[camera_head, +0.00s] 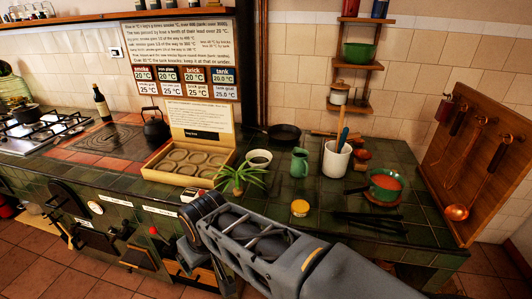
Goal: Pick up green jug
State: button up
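The green jug (299,163) stands upright on the dark green tiled top, near the middle of the view. It is between a white bowl of dark contents on its left and a white utensil crock on its right. My arm reaches in from the bottom right, in front of and below the jug, and bends at a joint left of it. No part of my arm touches the jug. My gripper's fingers cannot be made out beyond that bend.
A spiky plant (239,177), a yellow-topped tin (299,208), the white bowl (258,159) and the white crock (336,160) surround the jug. A green pan (385,184), a black rack (370,222) and a wooden ladle board (478,160) stand right. A wooden tray (152,173) lies left.

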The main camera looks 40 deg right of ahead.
aim_at(299, 167)
jog(key=z, duration=1.7)
